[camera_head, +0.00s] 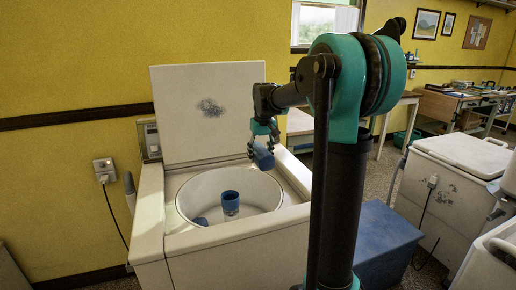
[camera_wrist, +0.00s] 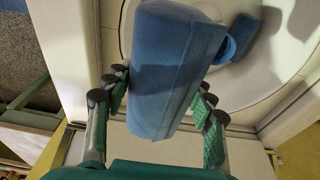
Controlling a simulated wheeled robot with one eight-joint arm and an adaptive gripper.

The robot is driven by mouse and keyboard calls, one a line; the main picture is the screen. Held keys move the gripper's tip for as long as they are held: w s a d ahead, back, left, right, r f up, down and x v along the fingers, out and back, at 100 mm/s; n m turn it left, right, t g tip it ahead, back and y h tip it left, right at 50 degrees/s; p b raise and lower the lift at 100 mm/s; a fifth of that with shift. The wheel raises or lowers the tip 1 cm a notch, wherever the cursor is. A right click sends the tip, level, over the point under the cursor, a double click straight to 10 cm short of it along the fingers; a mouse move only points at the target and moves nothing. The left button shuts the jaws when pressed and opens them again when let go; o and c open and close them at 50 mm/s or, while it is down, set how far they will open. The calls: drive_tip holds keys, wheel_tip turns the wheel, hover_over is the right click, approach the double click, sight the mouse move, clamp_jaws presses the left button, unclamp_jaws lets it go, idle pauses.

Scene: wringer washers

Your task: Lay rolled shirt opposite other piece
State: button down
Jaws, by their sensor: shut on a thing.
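The rolled shirt (camera_head: 263,156) is a blue cylinder held in my gripper (camera_head: 264,142), above the right rear part of the open washer tub (camera_head: 260,190). In the wrist view the rolled shirt (camera_wrist: 170,70) lies between the green-padded fingers of my gripper (camera_wrist: 162,100), which are shut on it. The other blue piece (camera_head: 201,221) lies low in the tub at the front left, partly hidden by the rim. A blue-topped agitator (camera_head: 230,202) stands upright in the middle. In the wrist view, blue shapes show beyond the roll, partly hidden by it.
The washer's lid (camera_head: 208,110) stands open at the back. A blue box (camera_head: 385,240) stands on the floor to the washer's right, partly behind my arm. Another white washer (camera_head: 445,190) is farther right. The tub's right side looks clear.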

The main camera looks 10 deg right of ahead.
drive_tip(key=shift+w, duration=0.25)
drive_tip(key=shift+w+f, duration=0.15)
drive_tip(key=shift+f, duration=13.6)
drive_tip(key=shift+c, duration=2.4)
unclamp_jaws()
drive_tip(key=shift+r, duration=0.1)
